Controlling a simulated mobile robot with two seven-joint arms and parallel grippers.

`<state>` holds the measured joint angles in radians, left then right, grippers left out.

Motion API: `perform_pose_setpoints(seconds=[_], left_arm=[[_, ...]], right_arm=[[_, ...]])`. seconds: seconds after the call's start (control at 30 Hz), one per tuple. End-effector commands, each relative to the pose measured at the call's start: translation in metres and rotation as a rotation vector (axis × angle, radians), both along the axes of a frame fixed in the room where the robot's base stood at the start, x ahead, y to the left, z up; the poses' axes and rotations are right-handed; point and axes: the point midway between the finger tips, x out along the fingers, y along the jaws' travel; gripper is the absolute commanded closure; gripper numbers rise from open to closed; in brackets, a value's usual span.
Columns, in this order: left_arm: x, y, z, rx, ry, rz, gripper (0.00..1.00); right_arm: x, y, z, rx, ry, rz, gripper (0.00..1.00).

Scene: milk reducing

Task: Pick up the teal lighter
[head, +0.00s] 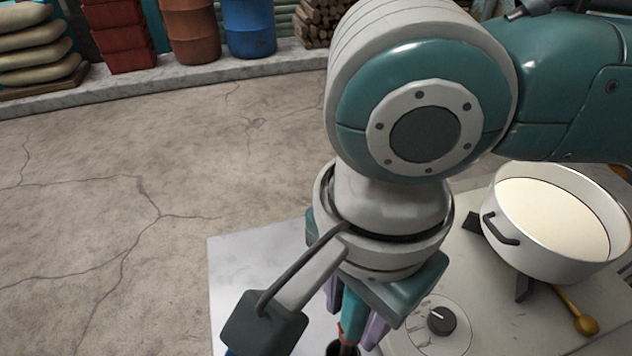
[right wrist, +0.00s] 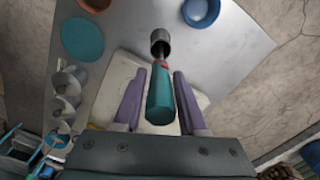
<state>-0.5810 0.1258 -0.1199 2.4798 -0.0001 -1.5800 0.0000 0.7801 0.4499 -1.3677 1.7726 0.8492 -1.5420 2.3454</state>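The teal lighter (right wrist: 160,98) has a teal handle and a red part near its far end. That end meets a small dark metal cup (right wrist: 160,42); whether it stands inside is hard to tell. My right gripper (right wrist: 160,75) has its purple fingers on either side of the handle, with narrow gaps showing, so it looks open around it. In the head view the lighter (head: 352,306) shows between the fingers of the right gripper (head: 357,325), below my wrist; its lower end is partly cut off by the frame. My left gripper is not in view.
A white pot of milk (head: 548,213) stands on a stove with a dark knob (head: 441,320). A wooden spoon (head: 584,322) lies beside it. A blue bowl (right wrist: 201,10) and a teal disc (right wrist: 82,39) are on the table. The table's left part (head: 240,265) is bare.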

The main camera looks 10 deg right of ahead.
Motion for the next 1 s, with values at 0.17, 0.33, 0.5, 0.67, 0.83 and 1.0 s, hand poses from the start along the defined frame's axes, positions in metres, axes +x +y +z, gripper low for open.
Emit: perform_pose_setpoints(seconds=[0.17,0.33,0.5,0.67,0.83,1.0], left_arm=[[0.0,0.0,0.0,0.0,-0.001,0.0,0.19],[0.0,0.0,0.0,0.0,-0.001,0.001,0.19],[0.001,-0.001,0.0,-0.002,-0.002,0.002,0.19],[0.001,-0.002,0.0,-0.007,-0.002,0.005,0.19],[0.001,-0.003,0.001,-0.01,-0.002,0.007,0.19],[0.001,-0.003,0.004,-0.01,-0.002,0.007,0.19]], right_arm=[[0.0,0.0,0.0,0.0,0.0,0.0,0.8],[0.0,0.0,0.0,0.0,0.0,0.0,0.99],[0.0,0.0,0.0,0.0,0.0,0.0,1.0],[0.0,0.0,0.001,0.0,-0.001,0.0,1.0],[0.0,0.0,0.003,0.002,-0.001,0.0,1.0],[0.001,0.001,0.019,0.004,-0.001,0.0,1.0]])
